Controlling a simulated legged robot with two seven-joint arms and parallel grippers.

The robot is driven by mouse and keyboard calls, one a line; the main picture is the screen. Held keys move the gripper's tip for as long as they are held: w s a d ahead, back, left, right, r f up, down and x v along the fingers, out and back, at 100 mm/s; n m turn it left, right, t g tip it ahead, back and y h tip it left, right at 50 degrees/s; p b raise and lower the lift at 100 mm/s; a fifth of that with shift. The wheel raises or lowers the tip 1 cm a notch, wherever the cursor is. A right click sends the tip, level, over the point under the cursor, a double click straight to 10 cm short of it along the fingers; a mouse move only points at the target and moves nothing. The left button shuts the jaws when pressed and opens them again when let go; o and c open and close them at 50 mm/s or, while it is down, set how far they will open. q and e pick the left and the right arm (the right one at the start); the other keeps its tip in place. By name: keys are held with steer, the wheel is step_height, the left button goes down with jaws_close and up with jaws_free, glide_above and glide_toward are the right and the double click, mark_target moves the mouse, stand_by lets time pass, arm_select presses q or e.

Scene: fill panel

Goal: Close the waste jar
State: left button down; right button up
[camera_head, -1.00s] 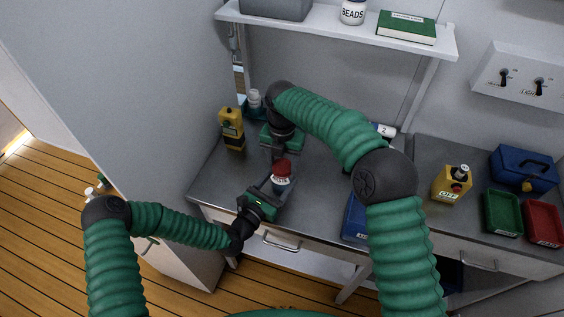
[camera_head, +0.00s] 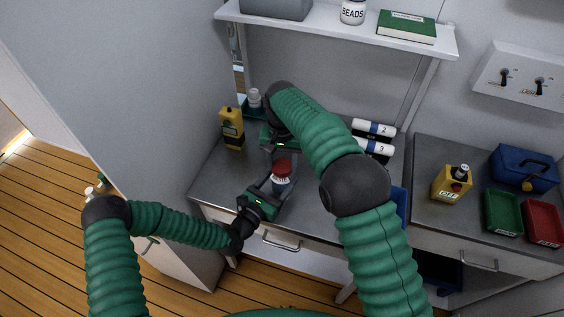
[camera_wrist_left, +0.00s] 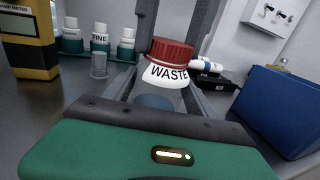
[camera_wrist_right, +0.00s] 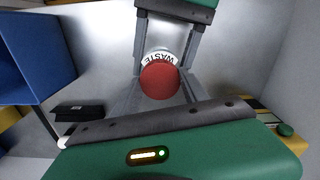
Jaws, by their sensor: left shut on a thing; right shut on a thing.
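The waste jar (camera_head: 281,187) stands upright near the front of the left bench, a clear jar with a white WASTE label and a red lid (camera_head: 281,167) on its top. My left gripper (camera_head: 272,189) is shut around the jar body from the front. The jar (camera_wrist_left: 158,101) and lid (camera_wrist_left: 170,50) also show between its fingers in the left wrist view. My right gripper (camera_head: 281,157) reaches in from behind and above, shut on the lid (camera_wrist_right: 160,81). The lid's underside and thread are hidden.
A yellow meter (camera_head: 232,128) and a rack of small bottles (camera_wrist_left: 100,42) stand behind left. Numbered white rolls (camera_head: 373,128) lie at the back. A blue bin (camera_wrist_left: 285,108) is to the right. A yellow oil can (camera_head: 451,184) and trays stand on the right bench.

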arm_select(q)
steer(key=shift+s+d, duration=0.2)
steer(key=shift+d, duration=0.05)
arm_select(e)
steer(key=m, duration=0.6)
steer(key=shift+w+a, duration=0.15)
steer(key=m, duration=0.4)
steer(key=o, duration=1.6)
arm_select(q)
steer(key=shift+w+a, duration=0.1)
arm_select(e)
steer(key=shift+o, duration=0.2)
arm_select(q)
steer(key=shift+a, duration=0.1)
arm_select(e)
step_height(320, 180, up, 12)
arm_select(q)
steer(key=shift+c, duration=1.1)
jaws_free()
steer(key=shift+w, duration=0.1)
